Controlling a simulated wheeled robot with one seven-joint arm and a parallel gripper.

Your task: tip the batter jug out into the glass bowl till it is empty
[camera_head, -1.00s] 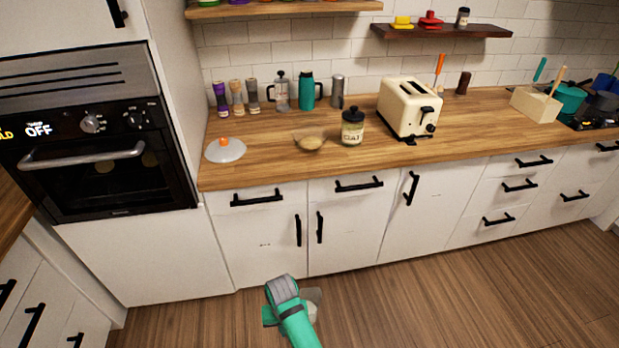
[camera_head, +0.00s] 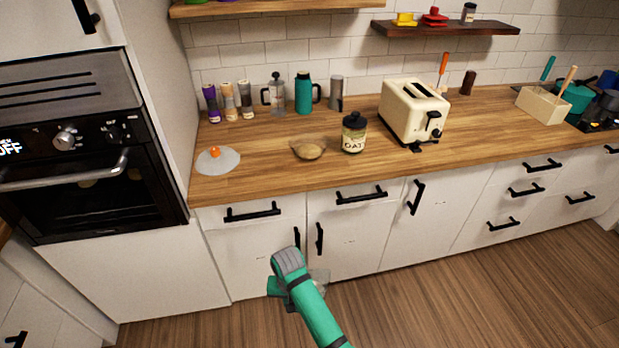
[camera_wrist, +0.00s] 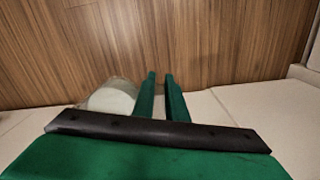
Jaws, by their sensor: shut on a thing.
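The clear jug (camera_wrist: 112,98) with pale batter in it shows at the left of my gripper's fingers in the wrist view. My gripper (camera_wrist: 161,76) is shut on the jug, probably by its handle; the grip itself is hard to make out. In the head view the jug (camera_head: 319,279) is partly hidden behind my arm, low in front of the cabinet doors and away from the bowl. The glass bowl (camera_head: 308,151) stands on the wooden counter, left of the oat jar; it looks tan, and its contents cannot be told.
The oat jar (camera_head: 354,133) stands close right of the bowl, with the toaster (camera_head: 414,110) beyond it. Several bottles and a teal flask (camera_head: 304,93) stand behind. Counter in front of the bowl is clear.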

